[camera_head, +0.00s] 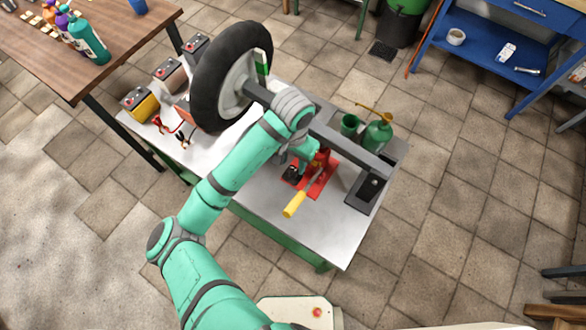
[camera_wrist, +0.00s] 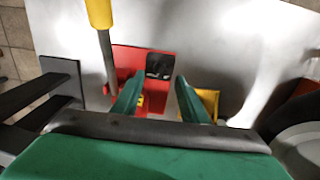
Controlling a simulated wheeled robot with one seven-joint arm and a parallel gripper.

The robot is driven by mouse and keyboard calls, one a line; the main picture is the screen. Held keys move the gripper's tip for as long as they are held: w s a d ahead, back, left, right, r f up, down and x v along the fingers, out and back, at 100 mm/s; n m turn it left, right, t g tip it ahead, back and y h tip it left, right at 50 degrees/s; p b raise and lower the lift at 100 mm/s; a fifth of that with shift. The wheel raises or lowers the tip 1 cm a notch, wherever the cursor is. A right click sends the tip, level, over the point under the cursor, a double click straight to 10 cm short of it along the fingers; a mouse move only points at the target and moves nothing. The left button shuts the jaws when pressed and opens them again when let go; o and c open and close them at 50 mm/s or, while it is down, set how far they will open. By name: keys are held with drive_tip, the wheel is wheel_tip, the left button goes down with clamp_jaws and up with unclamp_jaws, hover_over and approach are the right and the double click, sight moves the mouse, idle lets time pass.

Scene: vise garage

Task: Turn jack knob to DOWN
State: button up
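A red jack (camera_head: 322,180) with a yellow-ended lever handle (camera_head: 295,204) stands on the grey workbench top. A small black part (camera_head: 292,173) sits at its left side; it also shows in the wrist view (camera_wrist: 160,65) on the red base (camera_wrist: 130,58). I cannot tell whether this is the knob, and no DOWN mark is readable. My gripper (camera_wrist: 158,98) is over the jack, its two green fingers apart with nothing seen held between them. The fingers and palm hide part of the jack. In the head view my arm covers most of the gripper.
A black tire on a wheel (camera_head: 232,75) stands upright on the bench (camera_head: 270,222), left of my arm. Batteries (camera_head: 140,103) and cables lie farther left. A green oil can (camera_head: 377,136) and green cup (camera_head: 349,124) stand behind the jack. The bench front is clear.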

sight(293, 171)
drive_tip(key=shift+f, duration=2.95)
